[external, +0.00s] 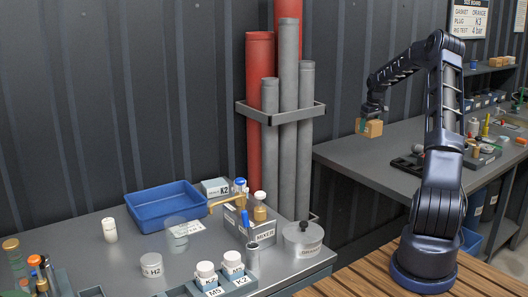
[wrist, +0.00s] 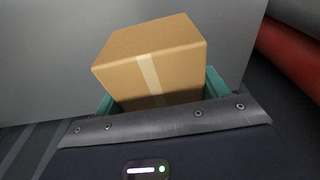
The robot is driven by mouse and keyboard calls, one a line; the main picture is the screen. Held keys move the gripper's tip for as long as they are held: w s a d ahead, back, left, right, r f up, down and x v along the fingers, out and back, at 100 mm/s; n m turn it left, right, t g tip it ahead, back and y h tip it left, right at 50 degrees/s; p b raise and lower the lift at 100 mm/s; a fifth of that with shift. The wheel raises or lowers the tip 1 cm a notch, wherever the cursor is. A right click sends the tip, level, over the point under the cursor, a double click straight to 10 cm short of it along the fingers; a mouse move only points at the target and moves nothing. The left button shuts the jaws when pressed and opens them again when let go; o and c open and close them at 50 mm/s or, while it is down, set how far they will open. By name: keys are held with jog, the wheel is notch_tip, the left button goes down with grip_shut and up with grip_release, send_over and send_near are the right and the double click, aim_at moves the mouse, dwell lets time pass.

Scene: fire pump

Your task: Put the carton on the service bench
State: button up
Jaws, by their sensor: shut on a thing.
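A small brown carton (external: 371,128) with a pale tape strip hangs under my gripper (external: 373,115) in the external view. In the wrist view the carton (wrist: 150,62) sits tilted between the teal fingers of my gripper (wrist: 161,94), which is shut on it. In the external view the carton appears over the left part of the grey bench (external: 352,146) at the right; its height above the top is hard to judge. Another grey bench (external: 90,245) stands at the front left. No label shows which one is the service bench.
The right bench has a clear left part; a dark tray (external: 408,163) and several tools lie farther right. Red (external: 260,105) and grey pipes (external: 289,130) stand left of it in a bracket. The left bench holds a blue tray (external: 166,205), jars and a mixer box.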

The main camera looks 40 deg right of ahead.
jog(key=shift+f, duration=4.55)
jog(key=shift+f, duration=0.15)
jog(key=o, duration=1)
jog(key=shift+o, duration=0.2)
